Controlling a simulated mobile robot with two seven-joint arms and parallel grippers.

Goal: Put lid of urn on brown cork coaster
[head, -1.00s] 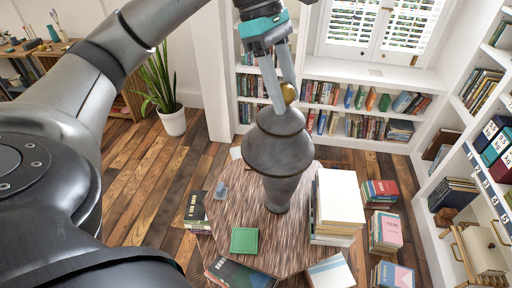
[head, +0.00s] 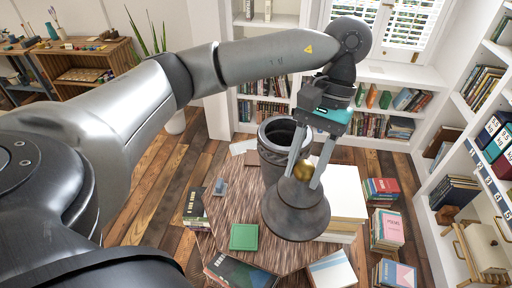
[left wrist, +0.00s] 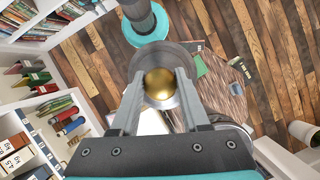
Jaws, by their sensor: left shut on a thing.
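My left gripper (head: 303,178) is shut on the gold knob (head: 302,172) of the dark grey urn lid (head: 296,210). It holds the lid above the front right of the octagonal wooden table (head: 240,207). In the left wrist view the gold knob (left wrist: 160,84) sits between the fingers, with the grey lid (left wrist: 172,56) beyond it. The dark grey urn (head: 274,165) stands open-topped at the back of the table, partly behind the gripper and lid. My right gripper is not in view.
A green square (head: 244,237) lies left of the lid. A small blue-grey object (head: 220,187) is at the table's left. A pale book stack (head: 346,192) stands close on the lid's right. Dark books (head: 196,208) and a book at the front (head: 240,272) edge the table.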

